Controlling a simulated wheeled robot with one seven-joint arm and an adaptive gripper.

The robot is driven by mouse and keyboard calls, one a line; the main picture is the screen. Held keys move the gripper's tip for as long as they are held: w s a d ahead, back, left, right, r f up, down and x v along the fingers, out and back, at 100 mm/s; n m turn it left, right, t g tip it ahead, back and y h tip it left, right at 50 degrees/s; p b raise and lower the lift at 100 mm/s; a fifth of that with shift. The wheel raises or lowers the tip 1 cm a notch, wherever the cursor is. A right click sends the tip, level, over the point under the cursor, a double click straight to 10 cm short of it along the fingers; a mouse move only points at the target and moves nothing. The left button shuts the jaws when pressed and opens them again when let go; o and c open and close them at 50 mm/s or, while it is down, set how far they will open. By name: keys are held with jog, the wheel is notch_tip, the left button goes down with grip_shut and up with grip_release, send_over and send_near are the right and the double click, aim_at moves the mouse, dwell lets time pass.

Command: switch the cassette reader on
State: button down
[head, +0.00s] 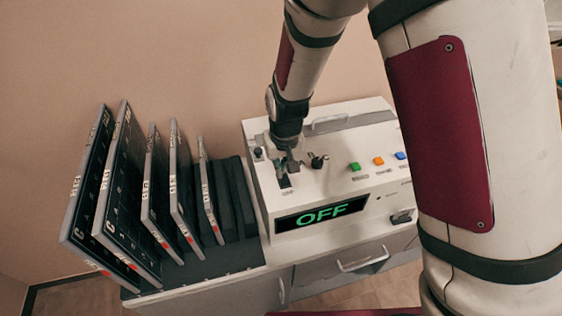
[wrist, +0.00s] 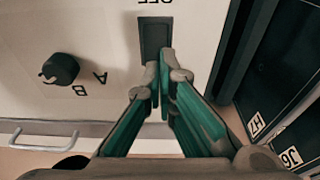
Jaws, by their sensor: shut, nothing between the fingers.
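The cassette reader (head: 335,130) is a pale box on a cabinet, with a lit display (head: 320,214) reading OFF in green. A dark rectangular switch (head: 285,182) sits on its top panel at the left. In the wrist view the switch (wrist: 155,36) shows upright in frame, with an upside-down, cut-off label at the top edge. My gripper (head: 286,168) is over the panel by the switch, pointing down, its fingers together and empty. In the wrist view the fingertips (wrist: 165,76) are at the near end of the switch. I cannot tell whether they touch it.
A black knob (head: 317,160) stands right of the switch; its A and B marks show in the wrist view. Green (head: 354,167), orange (head: 378,160) and blue (head: 400,155) buttons lie farther right. Several upright cassettes (head: 130,200) stand in a dark rack (head: 205,263) on the left.

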jog(key=shift+w+a+f+g+b, duration=0.1)
jog(key=shift+w+f+g+b, duration=0.3)
jog(key=shift+f+g+b, duration=0.25)
jog(key=shift+g+h+b, duration=0.3)
jog(key=shift+g+b, duration=0.15)
jog(key=shift+s, duration=0.25)
jog(key=shift+s+d+r+p, duration=0.1)
jog(key=shift+s+d+p, duration=0.25)
jog(key=shift+s+p, duration=0.3)
